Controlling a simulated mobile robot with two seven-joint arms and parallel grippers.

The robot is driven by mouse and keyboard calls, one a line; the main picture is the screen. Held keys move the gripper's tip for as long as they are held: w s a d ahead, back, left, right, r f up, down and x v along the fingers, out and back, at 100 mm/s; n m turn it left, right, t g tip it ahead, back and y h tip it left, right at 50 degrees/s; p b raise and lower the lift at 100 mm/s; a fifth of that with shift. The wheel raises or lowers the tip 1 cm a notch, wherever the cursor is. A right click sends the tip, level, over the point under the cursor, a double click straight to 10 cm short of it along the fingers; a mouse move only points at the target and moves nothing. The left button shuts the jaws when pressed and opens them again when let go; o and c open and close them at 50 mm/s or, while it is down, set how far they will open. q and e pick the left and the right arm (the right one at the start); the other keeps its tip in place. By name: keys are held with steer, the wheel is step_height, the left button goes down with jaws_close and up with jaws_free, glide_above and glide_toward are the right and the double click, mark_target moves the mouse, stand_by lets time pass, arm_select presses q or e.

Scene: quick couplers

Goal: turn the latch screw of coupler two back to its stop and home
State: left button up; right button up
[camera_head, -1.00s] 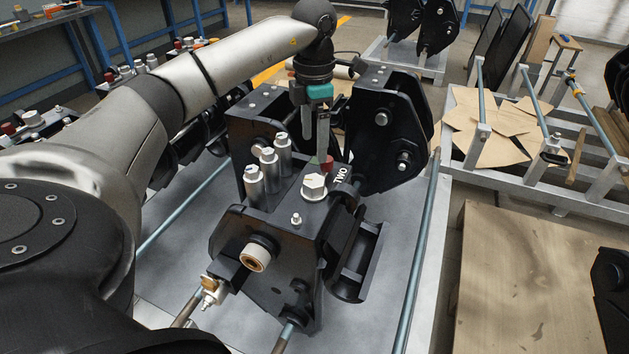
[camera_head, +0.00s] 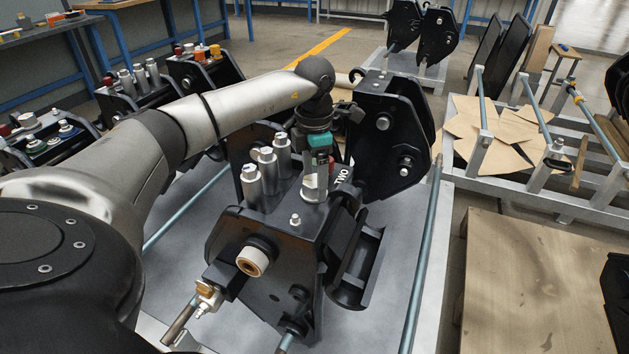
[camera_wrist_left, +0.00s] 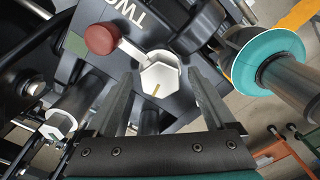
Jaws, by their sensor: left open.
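Coupler two (camera_head: 300,230) is a black block marked "TWO" on a grey plate. Its latch screw (camera_wrist_left: 160,80) is a white hexagonal head with a yellowish line, in the middle of the left wrist view. A red-knobbed lever (camera_wrist_left: 101,39) lies beside the screw, its arm reaching to the head. My left gripper (camera_head: 314,190) points down over the screw and hides most of it in the head view. In the left wrist view the open fingers (camera_wrist_left: 160,76) stand on either side of the head, with gaps showing. My right gripper is not in view.
Several silver cylinders (camera_head: 267,163) stand on the coupler just left of the gripper. A tall black plate bracket (camera_head: 388,130) rises behind on the right. In the left wrist view a teal-ringed post (camera_wrist_left: 268,62) is close on the right. A wooden box (camera_head: 530,285) stands at right.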

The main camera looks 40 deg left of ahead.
arm_select(q)
steer(key=shift+f, duration=0.15)
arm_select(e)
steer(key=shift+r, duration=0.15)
arm_select(q)
steer(key=c, duration=1.4)
steer(key=shift+m+p, duration=0.75)
steer(key=shift+m, duration=0.05)
steer(key=shift+m+p, duration=0.35)
steer(key=shift+m, duration=0.35)
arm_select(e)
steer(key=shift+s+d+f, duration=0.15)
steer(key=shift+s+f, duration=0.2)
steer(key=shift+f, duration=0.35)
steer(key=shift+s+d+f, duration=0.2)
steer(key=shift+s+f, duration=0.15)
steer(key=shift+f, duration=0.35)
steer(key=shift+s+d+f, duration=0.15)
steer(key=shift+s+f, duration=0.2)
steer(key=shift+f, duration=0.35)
arm_select(q)
steer(key=o, duration=1.4)
